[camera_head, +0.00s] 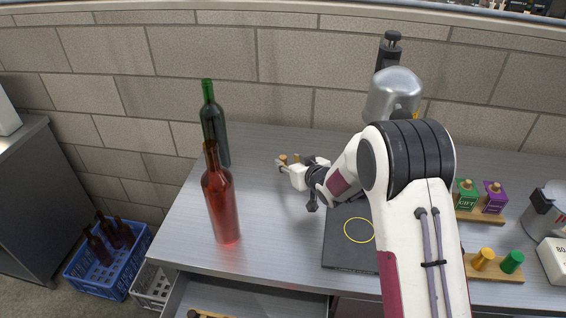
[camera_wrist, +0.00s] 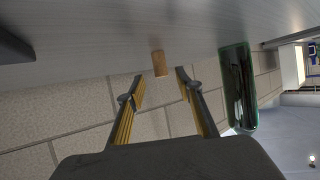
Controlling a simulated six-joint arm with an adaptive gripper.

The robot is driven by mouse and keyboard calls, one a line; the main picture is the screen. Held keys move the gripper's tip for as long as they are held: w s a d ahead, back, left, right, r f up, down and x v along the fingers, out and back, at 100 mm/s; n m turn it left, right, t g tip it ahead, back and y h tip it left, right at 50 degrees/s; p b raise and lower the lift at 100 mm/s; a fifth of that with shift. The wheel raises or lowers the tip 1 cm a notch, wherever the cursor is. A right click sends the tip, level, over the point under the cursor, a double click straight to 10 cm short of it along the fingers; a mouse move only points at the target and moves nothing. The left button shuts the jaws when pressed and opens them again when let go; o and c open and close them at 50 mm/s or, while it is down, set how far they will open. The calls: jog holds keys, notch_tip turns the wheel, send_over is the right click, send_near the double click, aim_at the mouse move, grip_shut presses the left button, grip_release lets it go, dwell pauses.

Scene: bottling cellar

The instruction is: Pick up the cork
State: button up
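The cork (camera_wrist: 160,63) is a small tan-brown cylinder on the grey metal table (camera_head: 262,240). In the wrist view it appears in the gap between the fingertips, at or just beyond them, with space on both sides. My gripper (camera_wrist: 160,75) is open, with yellow-lined fingers on either side of the cork's line. In the head view my gripper (camera_head: 281,166) is low over the table, right of the bottles. Small brown shapes show at its fingers there; I cannot tell exactly which is the cork.
A red bottle (camera_head: 222,205) and a green bottle (camera_head: 214,125) stand left of my gripper. The green bottle also shows in the wrist view (camera_wrist: 238,88). A dark plate with a yellow ring (camera_head: 343,250) lies right. A drawer (camera_head: 245,300) is open in front. A blue crate (camera_head: 92,272) stands on the floor.

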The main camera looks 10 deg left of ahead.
aim_at(284, 159)
jog(key=shift+x, duration=2.45)
jog(key=shift+a+r, duration=0.1)
jog(key=c, duration=0.8)
